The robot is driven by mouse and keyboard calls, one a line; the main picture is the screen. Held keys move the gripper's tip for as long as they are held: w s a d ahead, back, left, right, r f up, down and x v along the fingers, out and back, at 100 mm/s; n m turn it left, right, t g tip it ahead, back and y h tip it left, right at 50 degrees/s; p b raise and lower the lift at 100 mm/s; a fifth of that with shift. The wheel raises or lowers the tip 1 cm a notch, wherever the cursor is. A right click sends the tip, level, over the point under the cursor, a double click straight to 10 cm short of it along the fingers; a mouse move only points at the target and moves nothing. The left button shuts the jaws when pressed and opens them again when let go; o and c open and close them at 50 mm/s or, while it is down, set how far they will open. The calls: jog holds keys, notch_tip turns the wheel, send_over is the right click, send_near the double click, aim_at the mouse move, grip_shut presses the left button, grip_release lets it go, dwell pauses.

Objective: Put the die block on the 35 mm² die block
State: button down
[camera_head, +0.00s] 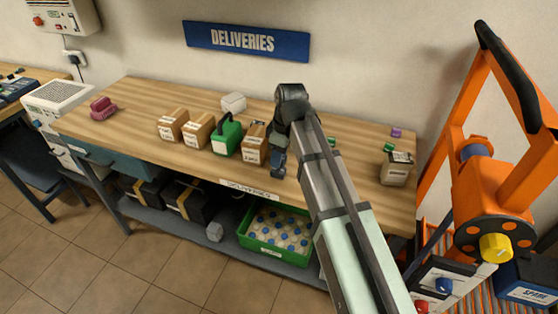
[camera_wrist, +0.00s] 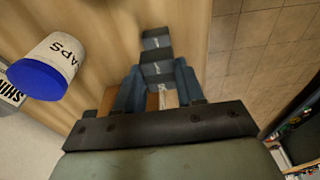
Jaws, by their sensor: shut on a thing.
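My gripper (camera_head: 278,165) is over the front edge of the wooden bench, to the right of a small cardboard box (camera_head: 253,145). In the wrist view its two blue fingers (camera_wrist: 158,85) are shut on a dark grey-blue block (camera_wrist: 157,66), which I take to be the die block. A second dark face (camera_wrist: 157,38) shows just beyond it, in line with it. I cannot tell whether this is a separate 35 mm² die block or whether the two touch. In the head view the fingers and wrist hide the held block.
On the bench (camera_head: 130,98) are more cardboard boxes (camera_head: 198,130), a green container (camera_head: 227,138), a white object (camera_head: 233,102) and a pink object (camera_head: 103,108). A labelled box (camera_head: 397,168) stands at the right end. A blue-lidded tub (camera_wrist: 48,68) is left in the wrist view.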

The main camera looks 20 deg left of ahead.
aim_at(285, 158)
jog(key=shift+f, duration=1.15)
jog(key=shift+f, duration=0.15)
jog(key=c, duration=0.7)
grip_release()
notch_tip(285, 158, up, 12)
jog(key=d, duration=0.1)
jog(key=shift+d, duration=0.4)
